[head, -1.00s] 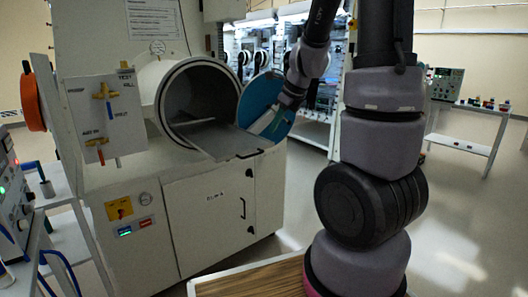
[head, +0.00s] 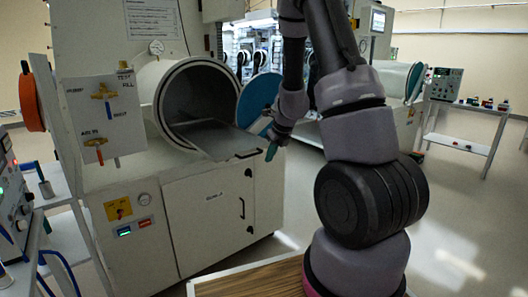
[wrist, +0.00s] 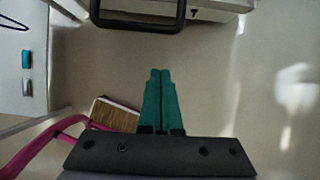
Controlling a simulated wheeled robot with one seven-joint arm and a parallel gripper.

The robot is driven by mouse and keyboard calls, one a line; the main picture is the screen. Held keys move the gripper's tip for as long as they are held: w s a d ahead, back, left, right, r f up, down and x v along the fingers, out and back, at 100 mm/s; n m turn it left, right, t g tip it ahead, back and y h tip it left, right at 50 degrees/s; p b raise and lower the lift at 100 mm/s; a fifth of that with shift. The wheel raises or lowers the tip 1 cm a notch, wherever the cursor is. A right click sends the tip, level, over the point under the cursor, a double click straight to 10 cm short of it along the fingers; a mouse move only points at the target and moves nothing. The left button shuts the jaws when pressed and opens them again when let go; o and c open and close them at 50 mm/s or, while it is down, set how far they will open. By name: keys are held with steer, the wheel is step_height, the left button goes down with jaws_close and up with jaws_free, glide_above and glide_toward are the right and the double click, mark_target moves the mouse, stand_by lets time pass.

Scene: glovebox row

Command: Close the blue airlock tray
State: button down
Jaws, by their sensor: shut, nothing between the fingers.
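The airlock tray (head: 222,141) is a flat grey plate that sticks out of the round chamber opening toward the front right. A dark handle (head: 248,154) runs along its front edge. A black handle bar (wrist: 140,27), which looks like the tray's, shows at the top of the wrist view. The round blue door (head: 257,96) stands open to the right of the opening, partly hidden by my arm. My gripper (head: 270,152) has teal fingers, shut and empty, just right of the tray's front edge. The closed fingers also show in the wrist view (wrist: 160,73), apart from the bar.
The white cabinet (head: 212,215) stands below the airlock. A valve panel (head: 104,118) is at its left. A wood-topped surface (head: 250,281) lies low in front. A side table (head: 464,140) stands far right, with open floor (head: 465,215) before it.

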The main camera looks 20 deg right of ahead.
steer(key=shift+w+a+r, duration=0.15)
steer(key=shift+w+a, duration=0.05)
steer(key=shift+w, duration=0.35)
steer(key=shift+w+a+r, duration=0.15)
steer(key=shift+w, duration=0.35)
steer(key=shift+w+a+r, duration=0.15)
steer(key=shift+w+a, duration=0.05)
steer(key=shift+w, duration=0.35)
steer(key=shift+w, duration=0.1)
